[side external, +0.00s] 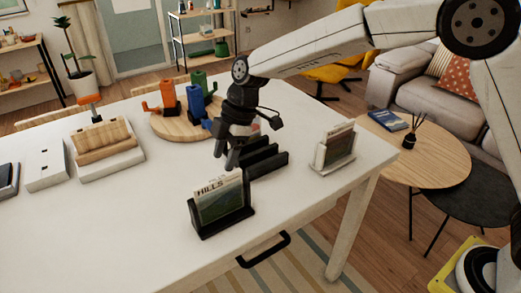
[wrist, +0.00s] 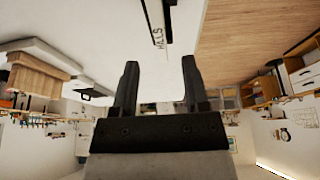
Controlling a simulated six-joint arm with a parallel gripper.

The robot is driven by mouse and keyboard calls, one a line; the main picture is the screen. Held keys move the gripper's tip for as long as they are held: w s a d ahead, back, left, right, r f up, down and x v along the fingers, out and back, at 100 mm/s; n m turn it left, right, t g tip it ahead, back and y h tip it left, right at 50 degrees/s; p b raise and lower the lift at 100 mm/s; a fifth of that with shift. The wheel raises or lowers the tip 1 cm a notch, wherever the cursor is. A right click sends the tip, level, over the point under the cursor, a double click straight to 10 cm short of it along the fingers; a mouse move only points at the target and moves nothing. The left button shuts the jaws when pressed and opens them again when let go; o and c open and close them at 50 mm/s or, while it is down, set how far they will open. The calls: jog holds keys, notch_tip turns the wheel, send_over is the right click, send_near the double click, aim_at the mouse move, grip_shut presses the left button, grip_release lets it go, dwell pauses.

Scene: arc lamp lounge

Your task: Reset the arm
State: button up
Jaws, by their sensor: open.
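My gripper (side external: 231,154) is above the white table (side external: 130,225), pointing down, in the side external view. Its fingers are apart with nothing between them. In the wrist view my gripper (wrist: 160,75) also shows two spread, empty fingers. A card marked HILLS (side external: 222,200) stands in a black holder (side external: 222,225) in front of the gripper. The card's edge and lettering (wrist: 158,35) show beyond the fingertips in the wrist view. A black slotted rack (side external: 268,164) is just right of the gripper, partly hidden behind it.
A white holder (side external: 320,158) with a card stands near the table's right edge. Orange (side external: 168,94), blue (side external: 195,101) and green (side external: 199,82) mugs are on a round wooden board (side external: 160,128) behind. A wooden piece (side external: 103,142) sits on a white base at left. The front-left tabletop is clear.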

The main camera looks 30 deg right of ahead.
jog(key=shift+s+d+f+m, duration=0.1)
jog(key=shift+d+m, duration=0.2)
jog(key=shift+d, duration=0.2)
jog(key=s+d+f+m+t+h, duration=0.1)
jog(key=s+d+f+m+h, duration=0.1)
jog(key=s+d+m, duration=0.6)
jog(key=s+d+f+m+t+h, duration=0.1)
jog(key=s+d+f+m, duration=0.3)
jog(key=s+d+m, duration=0.5)
jog(key=s+d+h, duration=0.1)
jog(key=s+d, duration=0.1)
jog(key=d, duration=0.4)
jog(key=shift+s+d+t, duration=0.3)
jog(key=shift+s, duration=0.05)
